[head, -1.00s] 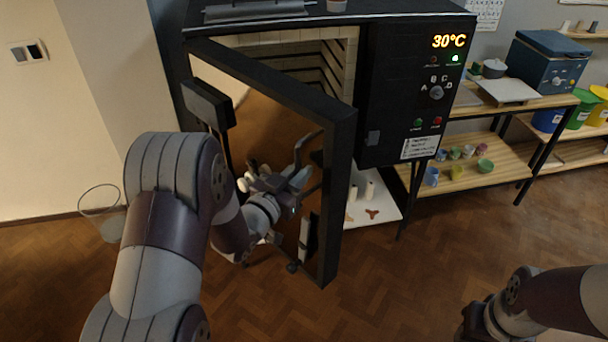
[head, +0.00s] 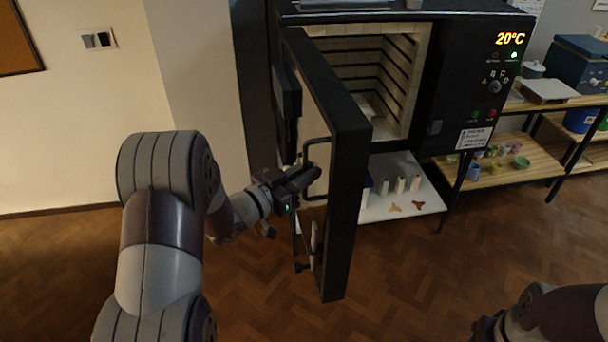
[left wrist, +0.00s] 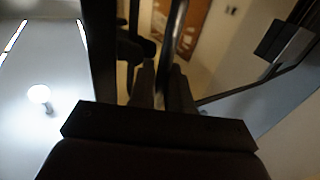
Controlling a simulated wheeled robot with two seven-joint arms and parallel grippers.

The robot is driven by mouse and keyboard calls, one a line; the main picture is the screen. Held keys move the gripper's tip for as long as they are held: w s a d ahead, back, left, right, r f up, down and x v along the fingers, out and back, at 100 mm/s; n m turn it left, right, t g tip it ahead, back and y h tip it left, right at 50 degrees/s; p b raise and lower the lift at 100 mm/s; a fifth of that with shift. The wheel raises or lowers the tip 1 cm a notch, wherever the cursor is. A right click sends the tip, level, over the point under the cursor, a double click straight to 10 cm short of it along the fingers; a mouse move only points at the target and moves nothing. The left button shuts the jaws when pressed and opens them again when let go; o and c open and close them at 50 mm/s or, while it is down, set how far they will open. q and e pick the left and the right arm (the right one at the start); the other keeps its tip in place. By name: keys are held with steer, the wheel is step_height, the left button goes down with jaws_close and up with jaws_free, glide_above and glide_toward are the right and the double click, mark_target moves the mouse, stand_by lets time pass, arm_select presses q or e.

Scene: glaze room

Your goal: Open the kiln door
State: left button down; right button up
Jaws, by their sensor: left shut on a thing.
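The kiln (head: 463,95) is a black box with a brick-lined chamber (head: 382,75); its display reads 20°C. The kiln door (head: 347,200) is hinged on the left and stands wide open, swung out toward me. My left gripper (head: 302,180) is at the door's outer face, shut on the door handle (head: 318,142), a dark bent bar. In the left wrist view the handle bar (left wrist: 173,45) runs between the fingers (left wrist: 163,85). My right arm shows at the lower right, but its gripper is cut off or unclear.
A white shelf (head: 400,203) under the kiln holds small white posts and brown stilts. A wooden rack (head: 520,165) with small colored pots stands to the right. The wooden floor (head: 420,280) in front is clear.

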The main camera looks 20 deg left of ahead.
arm_select(q)
steer(key=shift+a, duration=0.1)
stand_by(0.3)
steer(key=c, duration=1.3)
jaws_free()
steer(key=b+v, duration=0.3)
steer(key=v, duration=0.9)
steer(key=shift+s, duration=0.35)
